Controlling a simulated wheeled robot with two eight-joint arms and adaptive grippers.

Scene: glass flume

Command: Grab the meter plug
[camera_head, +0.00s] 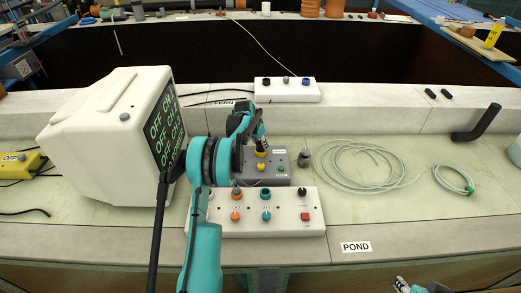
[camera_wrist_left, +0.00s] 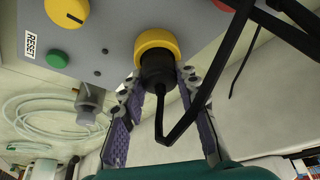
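The meter plug (camera_wrist_left: 157,72) is black and sits in a yellow ring socket (camera_wrist_left: 155,40) on the face of a grey box. Its black cable loops down in front of it in the left wrist view. The grey box (camera_head: 275,178) shows in the head view, partly behind my left arm. My left gripper (camera_wrist_left: 161,92) is open, its purple-padded fingers on either side of the plug. I cannot tell whether the fingertips touch it. The left gripper (camera_head: 256,140) also shows in the head view, hiding most of the plug. Only a small part of my right arm shows at the bottom edge.
A white monitor (camera_head: 100,135) reading OFF stands left of my arm. A white control panel (camera_head: 285,213) lies in front of the grey box. A small metal weight (camera_head: 304,159) and coiled clear tubing (camera_head: 355,167) are to the right. A white box (camera_head: 287,91) sits behind.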

